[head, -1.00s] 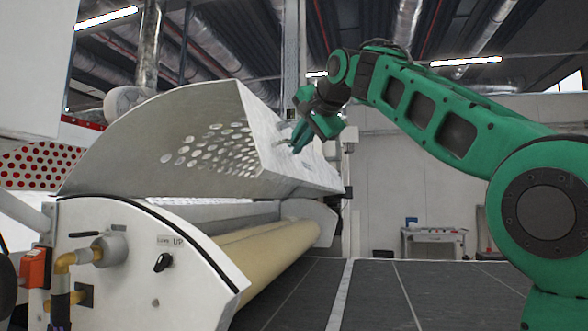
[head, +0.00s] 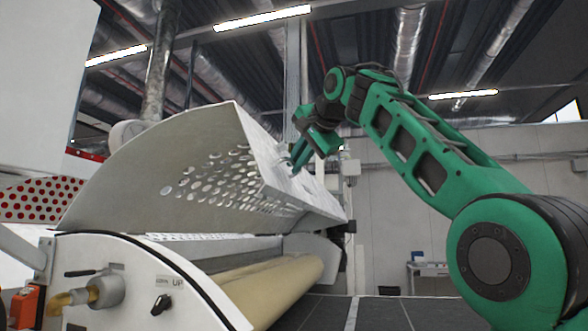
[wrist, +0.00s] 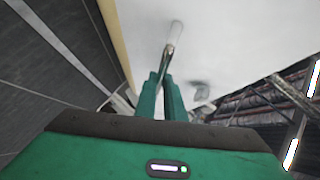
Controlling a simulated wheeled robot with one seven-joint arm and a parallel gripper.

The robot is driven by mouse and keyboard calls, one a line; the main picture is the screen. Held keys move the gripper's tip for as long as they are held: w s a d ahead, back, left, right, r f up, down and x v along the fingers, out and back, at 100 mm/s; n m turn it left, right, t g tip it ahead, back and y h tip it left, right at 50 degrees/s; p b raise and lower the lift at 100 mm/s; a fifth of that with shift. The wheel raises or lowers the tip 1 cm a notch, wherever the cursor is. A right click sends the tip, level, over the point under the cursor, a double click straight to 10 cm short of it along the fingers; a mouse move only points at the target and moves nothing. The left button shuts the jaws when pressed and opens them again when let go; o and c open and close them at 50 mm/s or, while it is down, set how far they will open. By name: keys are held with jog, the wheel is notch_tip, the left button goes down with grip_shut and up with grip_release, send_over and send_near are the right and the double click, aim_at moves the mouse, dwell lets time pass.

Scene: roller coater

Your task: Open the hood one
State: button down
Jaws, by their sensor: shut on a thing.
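The hood (head: 150,160) of the roller coater is a large white curved cover with a perforated inner side. It stands raised and tilted over the white machine body (head: 135,265), with a gap below it. My green gripper (head: 299,158) is at the hood's front face in the head view. In the wrist view the two green fingers of my gripper (wrist: 163,85) are shut on a thin metal handle (wrist: 169,55) that stands out from the white hood surface (wrist: 225,40). The far end of the hood is partly hidden.
A tan roller (head: 265,285) lies under the hood. Pipes and a valve (head: 95,290) stick out at the machine's near left. A dark tiled floor (head: 385,315) lies open to the right, with a small table (head: 428,270) far back.

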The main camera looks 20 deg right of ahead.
jog(key=c, duration=1.8)
grip_release()
jog(key=shift+w+a+f, duration=0.3)
jog(key=shift+a, duration=0.3)
jog(key=shift+c, duration=0.2)
jog(key=shift+s+d+r, duration=0.15)
jog(key=shift+d, duration=0.1)
jog(key=v, duration=1)
jog(key=shift+r, duration=0.2)
